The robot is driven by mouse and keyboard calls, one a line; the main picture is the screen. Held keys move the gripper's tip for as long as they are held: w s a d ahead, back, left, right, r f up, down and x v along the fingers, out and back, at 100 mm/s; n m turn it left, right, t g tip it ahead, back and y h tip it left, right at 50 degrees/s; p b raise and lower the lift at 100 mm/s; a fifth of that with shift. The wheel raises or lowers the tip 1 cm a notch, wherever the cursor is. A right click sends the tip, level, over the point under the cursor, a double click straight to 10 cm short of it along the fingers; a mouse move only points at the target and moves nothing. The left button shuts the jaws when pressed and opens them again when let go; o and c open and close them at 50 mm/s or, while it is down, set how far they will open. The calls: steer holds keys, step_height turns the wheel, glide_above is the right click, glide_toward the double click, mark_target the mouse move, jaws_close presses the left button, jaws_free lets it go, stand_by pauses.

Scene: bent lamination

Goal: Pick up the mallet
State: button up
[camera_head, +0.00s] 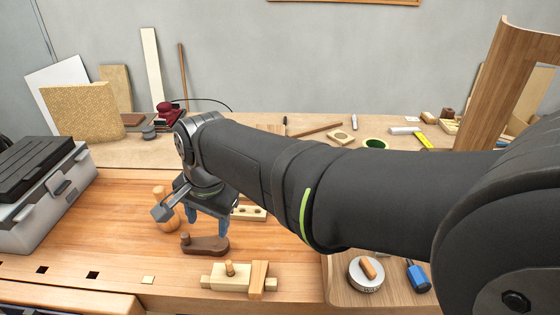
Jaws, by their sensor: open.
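A light wooden, rounded upright piece (167,218) with a narrower top stands on the bench at left; it looks like the mallet, but I cannot be certain. A grey part on my wrist hides some of it. My gripper (207,221) points down just to its right, with blue fingertips apart and nothing seen between them. The fingertips are above or behind a dark brown wooden piece with a knob (206,245); I cannot tell the exact gap.
A pale wooden tool with a crosspiece (238,278) lies in front. A pale block with holes (249,213) is behind my gripper. A grey toolbox (50,205) stands at left. A round tin (366,275) and blue-handled tool (418,276) are at right. The left-centre benchtop is clear.

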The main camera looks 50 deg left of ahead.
mark_target(161, 197)
steer(key=s+a+r+n, duration=0.1)
steer(key=a+r+n, duration=0.2)
steer(key=a+n, duration=0.55)
steer(key=s+a+r+n, duration=0.15)
steer(key=a+n, duration=0.25)
steer(key=a, duration=1)
steer(key=shift+y, duration=0.5)
steer(key=x, duration=0.7)
steer(key=w+x, duration=0.1)
steer(key=x, duration=0.3)
steer(key=shift+f, duration=0.15)
steer(key=shift+w+x, duration=0.15)
steer(key=shift+x, duration=0.75)
steer(key=shift+w+x, duration=0.15)
steer(key=shift+x, duration=0.7)
steer(key=shift+w+x, duration=0.2)
steer(key=shift+x, duration=0.7)
jaws_close()
